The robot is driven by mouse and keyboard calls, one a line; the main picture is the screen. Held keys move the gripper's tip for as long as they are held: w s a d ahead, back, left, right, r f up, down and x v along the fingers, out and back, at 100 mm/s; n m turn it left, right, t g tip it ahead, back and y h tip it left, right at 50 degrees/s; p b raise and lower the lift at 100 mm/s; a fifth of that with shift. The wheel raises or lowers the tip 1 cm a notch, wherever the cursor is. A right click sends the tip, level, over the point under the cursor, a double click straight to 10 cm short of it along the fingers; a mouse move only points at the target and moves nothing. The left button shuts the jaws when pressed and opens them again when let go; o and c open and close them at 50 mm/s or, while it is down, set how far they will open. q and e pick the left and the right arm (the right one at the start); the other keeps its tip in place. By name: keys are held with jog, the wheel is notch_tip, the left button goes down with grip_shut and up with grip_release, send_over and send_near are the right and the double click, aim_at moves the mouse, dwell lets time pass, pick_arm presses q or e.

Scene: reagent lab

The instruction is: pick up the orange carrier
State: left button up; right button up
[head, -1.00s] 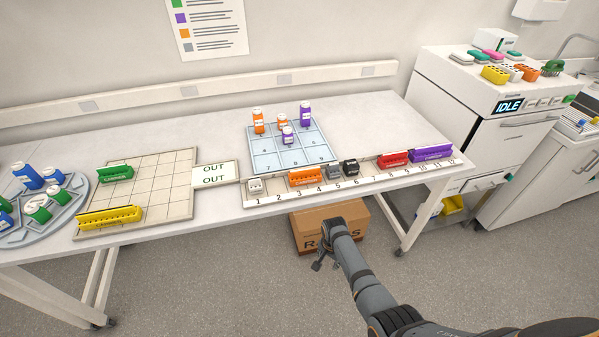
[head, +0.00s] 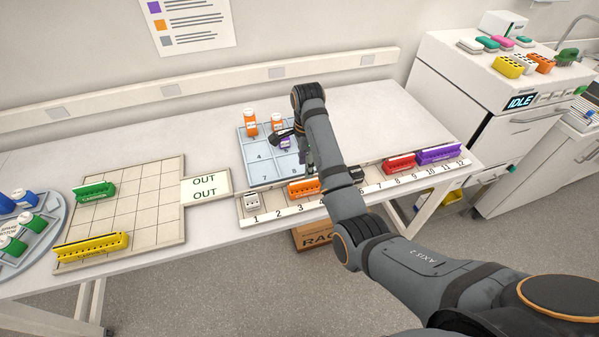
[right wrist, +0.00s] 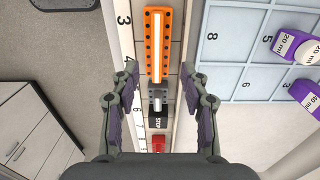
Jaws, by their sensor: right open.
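The orange carrier (head: 302,188) lies in the numbered strip (head: 285,211) near slots 3 and 4, partly hidden by my right arm in the head view. In the right wrist view the orange carrier (right wrist: 149,47) lies lengthwise, whole, ahead of the fingers. My left gripper is not in view.
A grey block (right wrist: 156,99) and a black STOP block (right wrist: 159,123) sit beside the carrier in the strip. Red (head: 399,163) and purple (head: 438,153) carriers lie farther right. The blue tray (head: 258,172) holds bottles behind the strip.

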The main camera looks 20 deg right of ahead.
aim_at(306, 181)
jog(key=shift+s+f+b, duration=0.35)
jog(key=shift+s+b, duration=0.05)
jog(key=shift+b, duration=0.5)
notch_tip(306, 181, down, 3)
jog(key=b, duration=0.2)
jog(key=shift+b, duration=0.4)
jog(key=shift+w+f, duration=0.4)
jog(key=shift+f, duration=0.15)
jog(key=shift+s+f+p, duration=0.25)
jog(key=shift+f+p, duration=0.35)
jog(key=shift+f, duration=0.1)
notch_tip(306, 181, down, 3)
jog(key=shift+f+p, duration=0.15)
jog(key=shift+p, duration=0.15)
jog(key=shift+f, duration=0.15)
jog(key=c, duration=0.9)
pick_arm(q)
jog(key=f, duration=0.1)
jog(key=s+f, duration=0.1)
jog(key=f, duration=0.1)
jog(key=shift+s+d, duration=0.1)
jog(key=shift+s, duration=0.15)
